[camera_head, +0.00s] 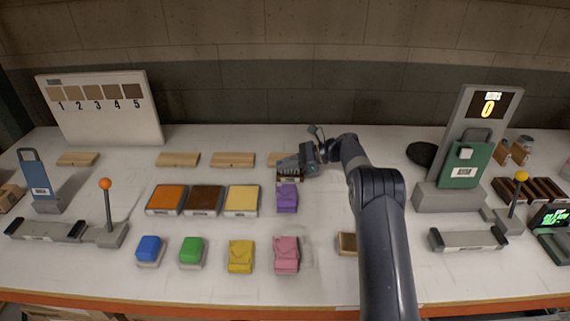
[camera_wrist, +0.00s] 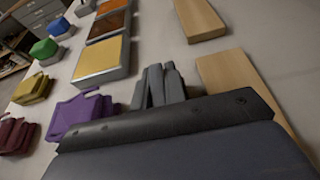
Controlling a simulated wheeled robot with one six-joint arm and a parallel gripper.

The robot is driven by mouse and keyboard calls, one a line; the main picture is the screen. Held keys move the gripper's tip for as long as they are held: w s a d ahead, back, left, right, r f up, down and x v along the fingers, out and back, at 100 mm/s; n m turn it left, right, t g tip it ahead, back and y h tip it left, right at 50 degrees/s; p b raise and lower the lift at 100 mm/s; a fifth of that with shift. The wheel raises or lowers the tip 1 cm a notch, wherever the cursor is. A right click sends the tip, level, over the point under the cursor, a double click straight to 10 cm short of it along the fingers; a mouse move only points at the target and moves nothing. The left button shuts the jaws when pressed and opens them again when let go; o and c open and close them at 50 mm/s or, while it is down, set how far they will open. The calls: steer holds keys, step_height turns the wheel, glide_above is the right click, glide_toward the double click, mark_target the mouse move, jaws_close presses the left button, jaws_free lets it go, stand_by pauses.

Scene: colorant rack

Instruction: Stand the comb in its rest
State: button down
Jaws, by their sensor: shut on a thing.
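My gripper (camera_head: 309,158) is shut on a dark piece with a pale label (camera_head: 288,171), just behind the purple folded piece (camera_head: 287,199). The held piece may be the comb, but its teeth are not clear. In the wrist view, grey finger-like parts (camera_wrist: 158,88) stand beyond a wide black-edged, blue-grey body that hides much of the grip. I cannot tell for certain which thing is the rest. A long grey holder with raised ends (camera_head: 468,240) lies at right, and a similar one (camera_head: 45,231) lies at left.
Orange (camera_head: 166,199), brown (camera_head: 204,200) and yellow (camera_head: 242,200) blocks lie left of the purple piece. Wooden slats (camera_head: 232,160) lie behind them. Levers with an orange knob (camera_head: 105,184) and a yellow knob (camera_head: 521,176) stand up. A green plate (camera_head: 466,170) stands at right.

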steer(key=shift+f, duration=0.2)
steer(key=c, duration=1.5)
jaws_free()
steer(key=shift+o, duration=0.2)
steer(key=shift+r, duration=0.1)
steer(key=shift+r, duration=0.25)
steer(key=b+v, duration=0.2)
steer(key=v, duration=1)
steer(key=shift+f, duration=0.1)
